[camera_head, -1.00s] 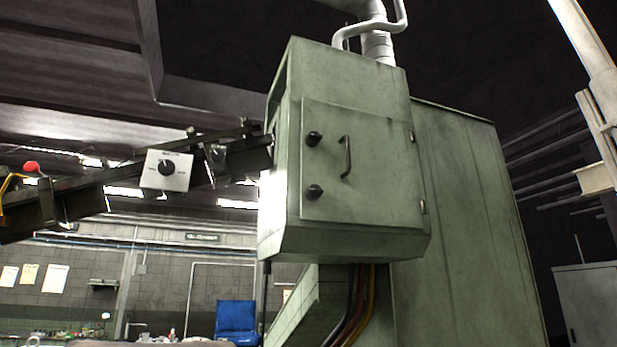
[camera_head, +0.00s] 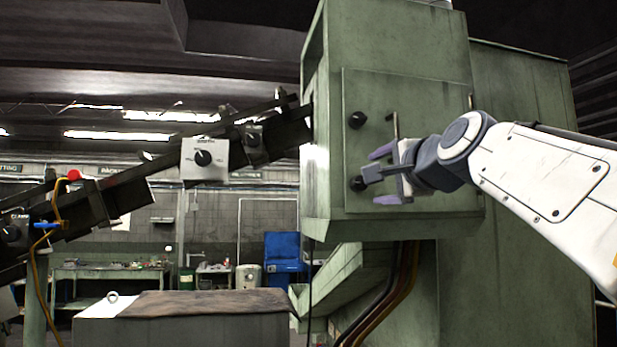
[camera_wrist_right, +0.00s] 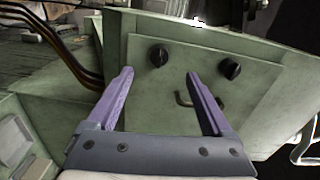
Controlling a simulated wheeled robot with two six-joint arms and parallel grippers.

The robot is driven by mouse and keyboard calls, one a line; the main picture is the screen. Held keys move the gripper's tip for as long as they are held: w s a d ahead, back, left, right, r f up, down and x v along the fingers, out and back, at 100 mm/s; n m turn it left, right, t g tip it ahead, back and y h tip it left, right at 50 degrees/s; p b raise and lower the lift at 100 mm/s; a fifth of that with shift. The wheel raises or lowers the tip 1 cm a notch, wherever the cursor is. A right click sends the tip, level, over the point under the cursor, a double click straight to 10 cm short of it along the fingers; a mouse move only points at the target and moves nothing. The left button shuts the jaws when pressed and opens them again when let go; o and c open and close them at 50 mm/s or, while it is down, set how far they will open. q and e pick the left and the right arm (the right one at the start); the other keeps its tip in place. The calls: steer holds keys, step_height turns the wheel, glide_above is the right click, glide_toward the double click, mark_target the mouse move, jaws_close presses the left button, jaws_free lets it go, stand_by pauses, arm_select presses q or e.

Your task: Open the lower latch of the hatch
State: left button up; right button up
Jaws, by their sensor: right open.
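The green hatch (camera_head: 410,95) is closed on the front of a green cabinet. Its lower latch (camera_head: 357,183) is a black knob near the hatch's left edge. The upper latch (camera_head: 357,120) is a like knob above it. My right gripper (camera_head: 384,175) is open and empty in front of the hatch, its purple fingers one above the other. In the right wrist view the picture is turned sideways; the lower latch (camera_wrist_right: 158,55) shows beyond and between the fingertips (camera_wrist_right: 161,73), apparently untouched. The upper latch (camera_wrist_right: 230,68) is to its right, outside the fingers. My left gripper is not in view.
A bar handle (camera_head: 396,125) is on the hatch right of the latches, partly hidden by my right gripper. A sloped conveyor with a grey switch box (camera_head: 204,159) meets the cabinet's left side. Cables (camera_head: 400,290) hang below the cabinet.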

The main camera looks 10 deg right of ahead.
mark_target(363, 183)
steer(key=w+p, duration=0.1)
steer(key=w, duration=0.2)
steer(key=w+p, duration=0.2)
steer(key=w, duration=0.2)
steer(key=shift+a+r, duration=0.15)
steer(key=shift+w+f+n+b, duration=0.3)
steer(key=shift+w, duration=0.35)
steer(key=shift+s+f+n+b, duration=0.1)
steer(key=shift+f+n+b, duration=0.05)
steer(key=shift+n+b, duration=0.8)
steer(key=n+b, duration=0.1)
steer(key=n, duration=0.4)
steer(key=shift+n, duration=0.25)
steer(key=n, duration=0.1)
steer(key=n+b, duration=0.1)
steer(key=n, duration=0.1)
steer(key=shift+r, duration=0.25)
